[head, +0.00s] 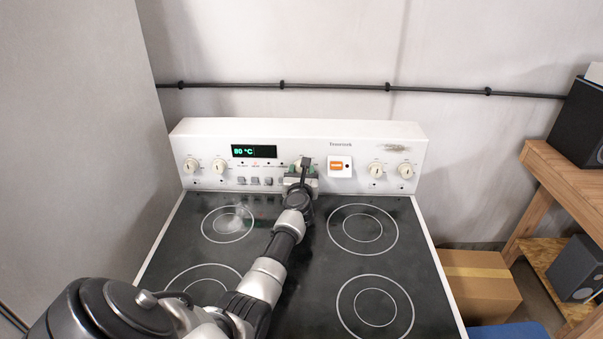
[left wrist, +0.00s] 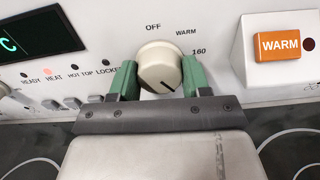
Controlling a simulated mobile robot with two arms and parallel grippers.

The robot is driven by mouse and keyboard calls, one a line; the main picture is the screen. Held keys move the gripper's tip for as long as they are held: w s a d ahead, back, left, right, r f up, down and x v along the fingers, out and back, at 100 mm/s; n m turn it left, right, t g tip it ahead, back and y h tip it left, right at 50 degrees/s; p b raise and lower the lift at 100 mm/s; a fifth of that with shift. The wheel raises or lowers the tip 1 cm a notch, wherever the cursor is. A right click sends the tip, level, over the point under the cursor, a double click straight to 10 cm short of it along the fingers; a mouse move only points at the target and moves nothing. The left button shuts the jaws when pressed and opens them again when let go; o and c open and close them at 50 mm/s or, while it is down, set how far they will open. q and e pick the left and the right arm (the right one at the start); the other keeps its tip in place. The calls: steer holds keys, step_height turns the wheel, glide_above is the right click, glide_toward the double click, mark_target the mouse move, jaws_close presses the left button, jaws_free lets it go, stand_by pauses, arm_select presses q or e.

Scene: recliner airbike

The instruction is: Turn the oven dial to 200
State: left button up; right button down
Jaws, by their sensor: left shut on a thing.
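The oven dial (left wrist: 158,65) is a cream knob on the stove's back panel, with OFF, WARM and 160 printed around its upper side. A short dark line on its face points to the lower right. My left gripper (head: 303,173) reaches the panel in the head view and hides most of the dial there. In the left wrist view its green fingers (left wrist: 158,75) sit on both sides of the knob, shut on it. The display (head: 254,151) shows 80 °C in green. The 200 mark is not visible. My right gripper is not in view.
An orange WARM switch (left wrist: 279,46) is just right of the dial. Other cream knobs (head: 376,170) are at both ends of the panel. The flat black cooktop (head: 330,285) lies below my arm. A wooden bench (head: 560,163) and a cardboard box (head: 478,283) stand to the right.

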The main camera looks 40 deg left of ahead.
arm_select(q)
steer(key=shift+r+m+p, duration=0.1)
steer(key=shift+m+p, duration=0.5)
steer(key=shift+m, duration=1.1)
steer(key=o, duration=0.9)
steer(key=shift+s+d, duration=0.15)
steer(key=shift+d, duration=0.05)
steer(key=p+v, duration=0.3)
steer(key=v, duration=0.6)
steer(key=shift+s+d, duration=0.2)
steer(key=shift+s, duration=0.1)
steer(key=shift+s+d, duration=0.2)
steer(key=shift+s, duration=0.05)
